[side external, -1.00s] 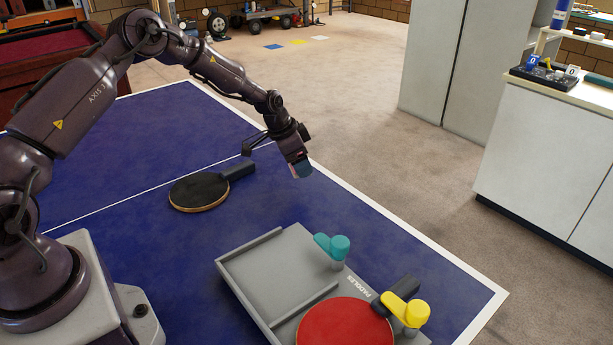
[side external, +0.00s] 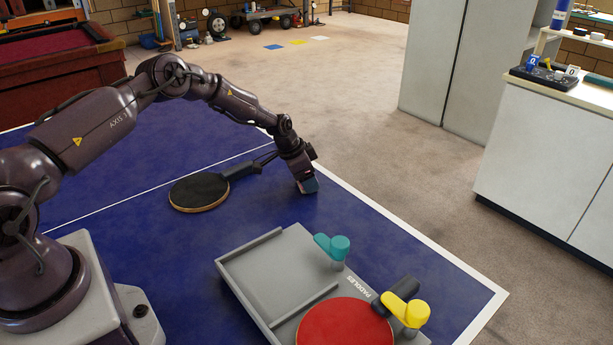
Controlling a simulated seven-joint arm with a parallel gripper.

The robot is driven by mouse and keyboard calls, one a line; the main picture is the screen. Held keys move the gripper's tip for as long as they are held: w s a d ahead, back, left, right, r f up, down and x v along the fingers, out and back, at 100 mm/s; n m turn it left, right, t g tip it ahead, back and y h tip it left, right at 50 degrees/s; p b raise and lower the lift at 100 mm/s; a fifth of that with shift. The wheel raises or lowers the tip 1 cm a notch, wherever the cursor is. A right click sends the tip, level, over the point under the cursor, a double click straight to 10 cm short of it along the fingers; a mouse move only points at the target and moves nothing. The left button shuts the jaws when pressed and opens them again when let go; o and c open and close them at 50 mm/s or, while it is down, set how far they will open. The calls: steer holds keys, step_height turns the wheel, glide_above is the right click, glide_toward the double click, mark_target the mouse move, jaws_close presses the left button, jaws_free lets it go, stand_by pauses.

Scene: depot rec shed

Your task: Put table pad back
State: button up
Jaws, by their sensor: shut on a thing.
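A black paddle (side external: 199,191) with a dark handle lies on the blue table, left of my gripper. My gripper (side external: 307,184) points down close to the table's right edge, beyond the handle's end. It is shut on a small blue block (side external: 311,187), which is mostly hidden by the fingers; its exact kind is unclear. A grey paddle tray (side external: 277,270) lies at the front, with an empty left bay. A red paddle (side external: 345,328) lies in its other bay. A teal lever (side external: 332,246) stands by the empty bay, and a yellow lever (side external: 405,309) is at the red paddle's handle.
The blue table (side external: 185,262) is clear between the black paddle and the tray. A white cabinet (side external: 540,165) stands at right, apart from the table. A red-topped table (side external: 60,60) is at the back left. The carpet between is open.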

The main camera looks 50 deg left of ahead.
steer(key=o, duration=0.9)
steer(key=shift+r, duration=0.3)
steer(key=v, duration=1.1)
steer(key=s+d+r+y, duration=0.1)
steer(key=s+d+r, duration=0.45)
steer(key=r, duration=0.45)
steer(key=s+d+r+y, duration=0.1)
steer(key=s+d+r, duration=0.45)
steer(key=r, duration=0.35)
steer(key=s+d+r+n, duration=0.1)
steer(key=s, duration=0.6)
steer(key=s+d+r+n+t, duration=0.1)
steer(key=s+d+r+n, duration=0.1)
steer(key=s, duration=0.5)
steer(key=s+d+r+n, duration=0.1)
steer(key=s, duration=0.7)
steer(key=shift+s+d+r, duration=0.15)
steer(key=shift+d+r, duration=0.2)
steer(key=shift+d, duration=0.05)
